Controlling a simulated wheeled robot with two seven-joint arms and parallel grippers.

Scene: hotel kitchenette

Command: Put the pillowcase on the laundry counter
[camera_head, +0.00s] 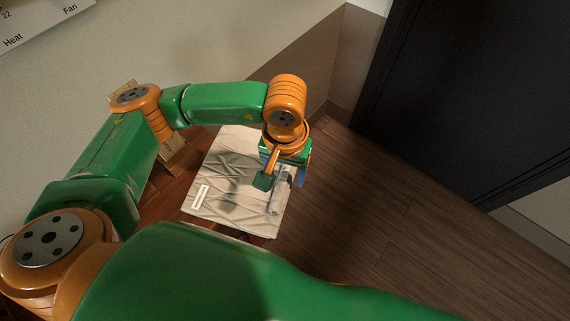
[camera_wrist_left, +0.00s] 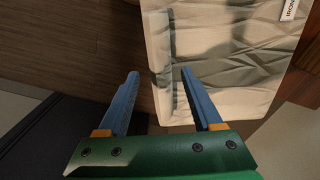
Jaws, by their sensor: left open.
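My left gripper (camera_head: 279,186) is over the panel's right part. Its blue fingers (camera_wrist_left: 162,76) are open, with a grey upright ridge between their tips. I cannot tell whether they touch it. My right gripper is not visible.
Reddish-brown wood (camera_head: 163,193) shows left of the panel. Dark wood floor (camera_head: 370,210) lies clear to the right. A black door or panel (camera_head: 470,90) stands at the back right, and a beige wall (camera_head: 190,45) behind my left arm.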

